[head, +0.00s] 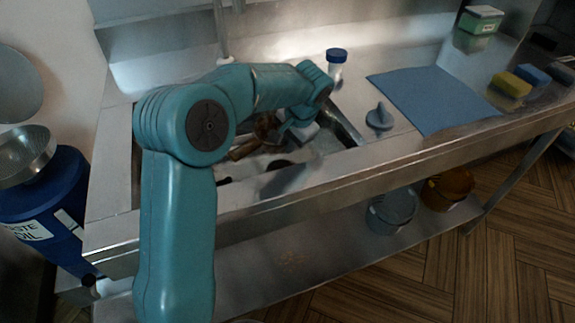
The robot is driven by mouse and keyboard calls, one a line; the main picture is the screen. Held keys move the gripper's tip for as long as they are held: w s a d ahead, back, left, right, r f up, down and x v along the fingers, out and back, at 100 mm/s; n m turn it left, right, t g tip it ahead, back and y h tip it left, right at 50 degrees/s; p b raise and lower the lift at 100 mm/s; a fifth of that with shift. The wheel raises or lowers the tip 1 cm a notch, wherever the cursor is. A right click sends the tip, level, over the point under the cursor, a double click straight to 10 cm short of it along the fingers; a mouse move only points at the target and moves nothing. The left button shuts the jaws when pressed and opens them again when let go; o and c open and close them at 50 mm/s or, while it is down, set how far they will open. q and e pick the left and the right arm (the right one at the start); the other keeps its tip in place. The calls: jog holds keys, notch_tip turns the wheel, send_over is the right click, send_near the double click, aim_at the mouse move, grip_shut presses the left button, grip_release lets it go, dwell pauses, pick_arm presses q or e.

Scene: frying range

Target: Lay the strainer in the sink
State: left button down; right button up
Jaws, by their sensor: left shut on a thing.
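My left gripper (298,124) reaches down over the sink (348,126) from behind my teal arm. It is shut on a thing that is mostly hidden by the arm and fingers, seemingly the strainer. A brown, handle-like part (244,149) and a darker brownish part (267,127) show in the sink opening to the left of the gripper. Whether these parts touch the sink floor I cannot tell. My right gripper is not in view.
A blue-capped jar (336,66) stands behind the sink. To its right are a grey-blue stopper-like piece (379,117), a blue mat (432,98) and sponges (511,85). A blue waste-oil drum (45,215) with a metal bowl (26,152) stands left. Pots (392,212) sit below.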

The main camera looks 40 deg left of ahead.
pick_arm(q)
notch_tip(320, 180, down, 7)
jog(key=shift+r+b, duration=0.15)
jog(key=shift+b, duration=0.5)
jog(key=shift+r, duration=0.1)
jog(key=shift+f, duration=0.2)
jog(key=c, duration=1.3)
grip_release()
jog(key=shift+o, duration=0.2)
jog(key=shift+r, duration=0.1)
jog(key=shift+r, duration=0.2)
jog(key=p+v, duration=0.2)
jog(key=v, duration=0.9)
jog(key=shift+r, duration=0.4)
